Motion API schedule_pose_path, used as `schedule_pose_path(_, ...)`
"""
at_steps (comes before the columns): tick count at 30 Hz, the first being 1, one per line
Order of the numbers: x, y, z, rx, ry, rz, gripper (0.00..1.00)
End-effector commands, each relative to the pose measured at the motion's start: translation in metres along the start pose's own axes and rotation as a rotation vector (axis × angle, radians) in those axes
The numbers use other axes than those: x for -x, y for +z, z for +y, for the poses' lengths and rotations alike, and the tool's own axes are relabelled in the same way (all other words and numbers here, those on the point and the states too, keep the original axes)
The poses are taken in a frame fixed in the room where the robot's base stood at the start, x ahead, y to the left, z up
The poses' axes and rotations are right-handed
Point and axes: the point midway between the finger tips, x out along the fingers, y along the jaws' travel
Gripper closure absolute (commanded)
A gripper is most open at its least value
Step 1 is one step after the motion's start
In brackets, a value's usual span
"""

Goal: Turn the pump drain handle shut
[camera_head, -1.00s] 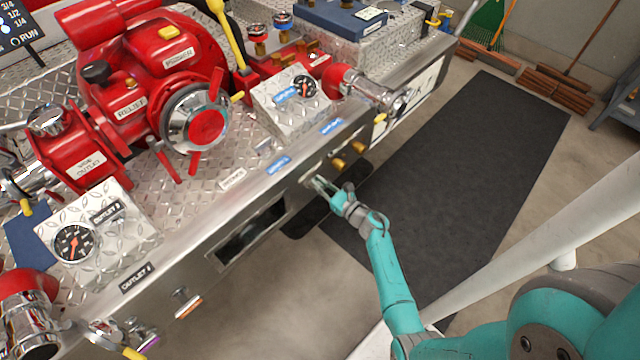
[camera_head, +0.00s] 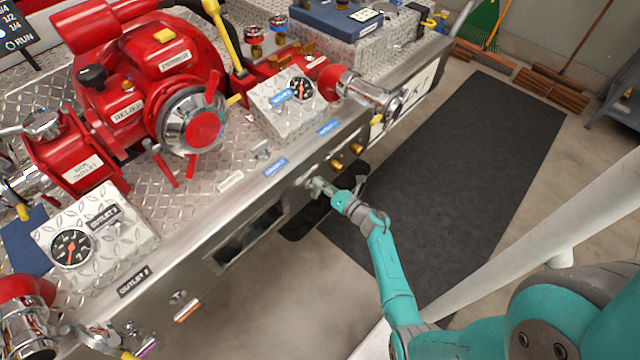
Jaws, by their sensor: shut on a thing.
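My gripper (camera_head: 318,187) is at the front face of the metal bumper (camera_head: 190,265), right of the dark rectangular opening. It is shut on a small fitting there, which I take to be the pump drain handle. The fingers hide most of that handle, so its angle cannot be told. The red pump (camera_head: 150,70) with its chrome and red round cap (camera_head: 203,128) sits on the bumper deck, behind and left of my gripper.
A gauge box (camera_head: 283,108) stands on the deck above. A dark mat (camera_head: 455,150) covers clear floor at right.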

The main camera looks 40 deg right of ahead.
Motion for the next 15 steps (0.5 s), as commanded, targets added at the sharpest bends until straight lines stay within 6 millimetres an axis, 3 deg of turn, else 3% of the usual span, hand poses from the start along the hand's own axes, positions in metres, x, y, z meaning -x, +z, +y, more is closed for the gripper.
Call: schedule_pose_path(15, 0.000, -0.004, -0.014, -0.485, -0.002, 0.000, 1.00)
